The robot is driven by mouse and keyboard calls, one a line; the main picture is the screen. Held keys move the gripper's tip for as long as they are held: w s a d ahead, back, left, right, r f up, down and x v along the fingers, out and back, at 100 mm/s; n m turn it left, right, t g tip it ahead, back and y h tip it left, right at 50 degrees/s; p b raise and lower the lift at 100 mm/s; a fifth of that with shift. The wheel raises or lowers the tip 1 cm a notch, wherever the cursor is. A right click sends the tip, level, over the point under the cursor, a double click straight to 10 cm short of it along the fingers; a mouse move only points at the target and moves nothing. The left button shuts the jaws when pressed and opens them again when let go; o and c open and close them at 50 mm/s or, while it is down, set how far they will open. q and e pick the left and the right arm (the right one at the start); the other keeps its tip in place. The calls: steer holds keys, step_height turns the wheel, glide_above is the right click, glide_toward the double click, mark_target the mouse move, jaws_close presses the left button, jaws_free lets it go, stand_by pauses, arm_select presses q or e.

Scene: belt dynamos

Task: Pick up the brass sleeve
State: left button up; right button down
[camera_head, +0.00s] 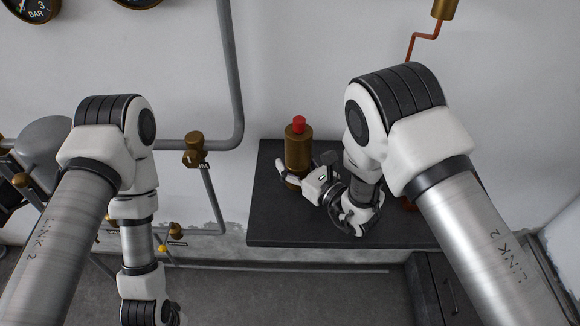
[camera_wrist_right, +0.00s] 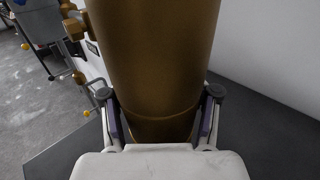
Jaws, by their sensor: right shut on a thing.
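The brass sleeve (camera_head: 298,153) is a tall brown-gold cylinder with a red piece at its top, upright over the left part of the dark bench top. My right gripper (camera_head: 294,178) reaches it from the right, low on its side, and is shut on it. In the right wrist view the sleeve (camera_wrist_right: 155,60) fills the middle, with one finger of the gripper (camera_wrist_right: 160,92) on each side. The fingers hide part of its lower end, and I cannot tell whether it touches the bench.
The dark bench top (camera_head: 272,222) has free room at its front left. A grey pipe (camera_head: 229,75) with a brass valve (camera_head: 195,150) runs along the wall left of the bench. A brass fitting on an orange crank (camera_head: 425,37) is at the upper right.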

steer(key=shift+s+r, duration=0.1)
steer(key=shift+s, duration=0.95)
steer(key=s+p, duration=0.4)
steer(key=p, duration=0.1)
steer(key=s+p, duration=0.5)
steer(key=s+r+p, duration=0.1)
steer(key=s+p, duration=0.3)
steer(key=p, duration=0.1)
steer(key=shift+s+d+r, duration=0.1)
steer(key=shift+s+d, duration=0.1)
steer(key=shift+s, duration=0.15)
steer(key=w+f+b, duration=0.1)
steer(key=w+b, duration=0.1)
steer(key=w, duration=0.3)
steer(key=w+f+b, duration=0.1)
steer(key=w, duration=0.4)
steer(key=w+f+b, duration=0.1)
steer(key=w+b, duration=0.1)
steer(key=w, duration=0.3)
steer(key=shift+w+a+f+b, duration=0.15)
steer(key=shift+a+f+b, duration=0.2)
steer(key=shift+f, duration=0.05)
steer(key=shift+w, duration=0.55)
steer(key=shift+f, duration=0.15)
